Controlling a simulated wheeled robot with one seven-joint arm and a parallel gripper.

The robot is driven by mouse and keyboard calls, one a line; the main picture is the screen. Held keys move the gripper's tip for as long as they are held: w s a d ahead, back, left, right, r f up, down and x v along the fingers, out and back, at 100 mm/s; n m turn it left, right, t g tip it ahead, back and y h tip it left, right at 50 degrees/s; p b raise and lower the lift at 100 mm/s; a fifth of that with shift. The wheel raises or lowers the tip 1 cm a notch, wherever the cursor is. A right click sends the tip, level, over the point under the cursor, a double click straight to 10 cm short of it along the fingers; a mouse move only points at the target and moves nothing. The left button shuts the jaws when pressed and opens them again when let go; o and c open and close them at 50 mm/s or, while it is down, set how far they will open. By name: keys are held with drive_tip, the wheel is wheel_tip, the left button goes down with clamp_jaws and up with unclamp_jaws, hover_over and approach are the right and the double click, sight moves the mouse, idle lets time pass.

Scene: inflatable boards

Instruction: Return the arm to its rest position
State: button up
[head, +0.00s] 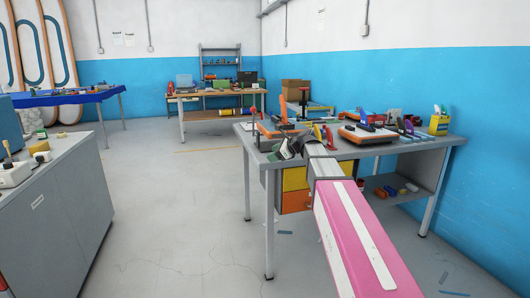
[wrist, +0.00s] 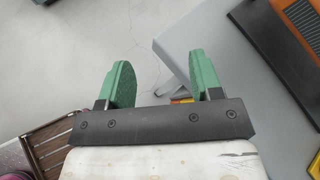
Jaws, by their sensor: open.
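My gripper (wrist: 163,80) shows in the wrist view with two green fingers set wide apart and nothing between them. Grey floor and part of a table leg show beyond the fingers. In the head view my pink and white arm reaches forward from the bottom right. My gripper (head: 287,150) is at its far end, small and partly hidden, by the left edge of the grey workbench (head: 395,152).
The workbench carries orange-topped devices (head: 367,133), several tools and a yellow container (head: 439,124). A grey cabinet (head: 75,200) stands at the left. The floor (head: 185,210) between is clear. A wooden table (head: 215,93) stands at the back.

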drive_tip(key=s+d+f+n+g+h, duration=0.2)
drive_tip(key=s+d+f+n, duration=0.3)
drive_tip(key=s+f, duration=0.4)
drive_tip(key=s+d+f+n+g+h, duration=0.2)
drive_tip(key=s+d+f+n+h, duration=0.3)
drive_tip(key=f, duration=0.8)
drive_tip(key=s+d+f+n+g+h, duration=0.2)
drive_tip(key=s+f+n, duration=0.8)
drive_tip(key=s, duration=0.5)
drive_tip(key=d+f+h, duration=0.1)
drive_tip(key=d, duration=0.1)
drive_tip(key=shift+s+d+h, duration=0.25)
drive_tip(key=shift+d+h, duration=0.05)
drive_tip(key=shift+d, duration=0.1)
